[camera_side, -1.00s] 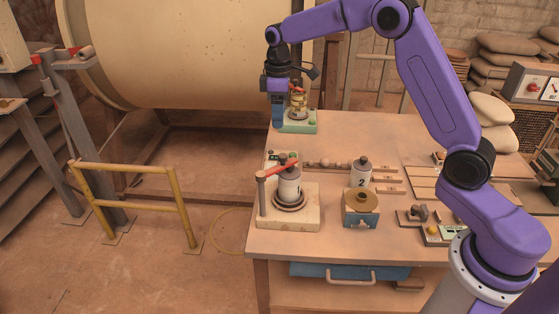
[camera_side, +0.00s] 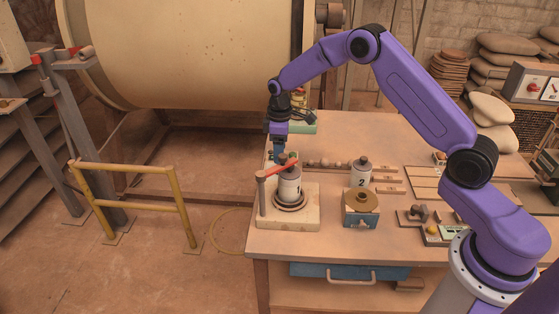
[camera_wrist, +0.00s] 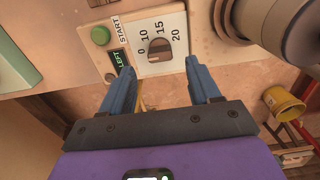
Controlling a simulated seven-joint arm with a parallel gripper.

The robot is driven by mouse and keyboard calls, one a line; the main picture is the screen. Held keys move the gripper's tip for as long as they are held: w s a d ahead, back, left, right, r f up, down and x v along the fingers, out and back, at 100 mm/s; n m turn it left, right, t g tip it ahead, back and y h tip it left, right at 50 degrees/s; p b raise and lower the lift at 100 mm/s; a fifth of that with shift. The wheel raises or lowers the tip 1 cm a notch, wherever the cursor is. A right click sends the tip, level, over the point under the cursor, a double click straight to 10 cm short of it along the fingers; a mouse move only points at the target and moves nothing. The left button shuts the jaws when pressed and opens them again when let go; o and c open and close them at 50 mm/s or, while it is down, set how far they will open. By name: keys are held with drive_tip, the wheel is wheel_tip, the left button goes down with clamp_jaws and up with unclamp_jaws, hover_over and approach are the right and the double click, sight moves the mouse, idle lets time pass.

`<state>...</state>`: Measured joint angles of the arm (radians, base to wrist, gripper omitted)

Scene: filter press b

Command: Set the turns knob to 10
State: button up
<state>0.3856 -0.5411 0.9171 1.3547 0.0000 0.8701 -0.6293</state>
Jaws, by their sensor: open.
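The turns knob (camera_wrist: 159,50) is a small brown round knob on a white plate (camera_wrist: 178,65) in the wrist view. The numbers 0, 10, 15 and 20 are printed around it. I cannot tell which number it points to. A green START button (camera_wrist: 101,35) and a dark LEFT display (camera_wrist: 119,57) are left of it. My gripper (camera_wrist: 159,68) is open and empty, its fingers on either side of the plate's near part, with the knob ahead between them. In the side view my gripper (camera_side: 279,155) is low behind press 1, which largely hides the panel.
The press with its red lever (camera_side: 281,169) and canister 1 (camera_side: 290,187) stands close in front of my gripper. Canister 2 (camera_side: 361,173) and a blue box with a brass-coloured top (camera_side: 361,216) are to the right. A green-based unit (camera_side: 304,128) is behind.

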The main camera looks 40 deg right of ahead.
drive_tip(key=shift+f, duration=2.25)
drive_tip(key=c, duration=1)
